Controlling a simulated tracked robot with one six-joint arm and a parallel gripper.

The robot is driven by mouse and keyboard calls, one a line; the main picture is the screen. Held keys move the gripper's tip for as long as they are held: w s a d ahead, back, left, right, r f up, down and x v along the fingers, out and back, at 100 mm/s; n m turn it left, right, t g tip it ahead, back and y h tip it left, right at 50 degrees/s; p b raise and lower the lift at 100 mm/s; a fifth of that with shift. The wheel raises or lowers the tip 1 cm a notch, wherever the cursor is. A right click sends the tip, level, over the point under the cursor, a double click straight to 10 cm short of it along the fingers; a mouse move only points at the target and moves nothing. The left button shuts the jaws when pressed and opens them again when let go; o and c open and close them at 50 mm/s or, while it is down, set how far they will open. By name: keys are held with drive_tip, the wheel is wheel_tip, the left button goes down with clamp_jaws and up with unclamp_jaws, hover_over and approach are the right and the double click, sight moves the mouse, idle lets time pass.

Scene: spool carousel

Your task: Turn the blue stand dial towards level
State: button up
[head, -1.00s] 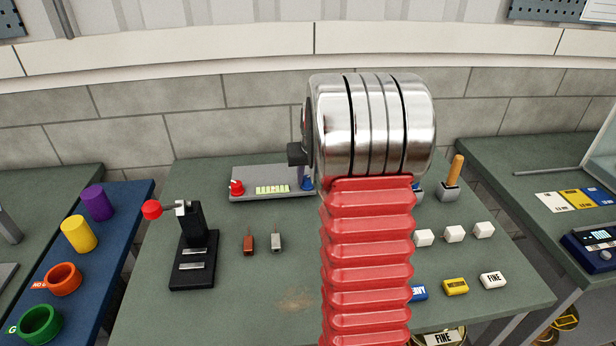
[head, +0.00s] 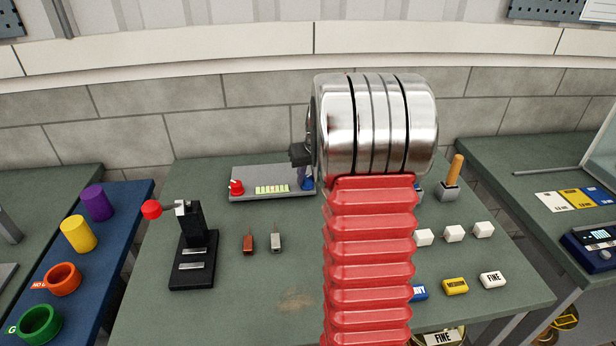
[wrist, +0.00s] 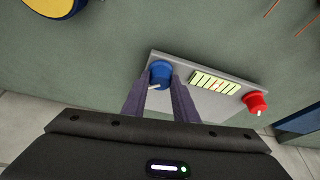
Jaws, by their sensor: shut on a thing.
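The blue dial (wrist: 160,72) sits at one end of a grey stand panel (wrist: 222,101), with a small white pointer mark on its edge. My gripper (wrist: 161,82) has its two fingers on either side of the dial and is shut on it.
A black stand with a red-knobbed lever (head: 196,240) is at left on the green bench. Two small blocks (head: 262,240) lie near the middle. A wooden-handled lever (head: 453,172) and white cubes (head: 454,233) are at right. My arm covers the bench centre.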

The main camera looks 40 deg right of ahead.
drive_tip(key=o, duration=1)
drive_tip(key=shift+r, duration=0.1)
drive_tip(key=v, duration=1.3)
drive_tip(key=shift+r, duration=0.3)
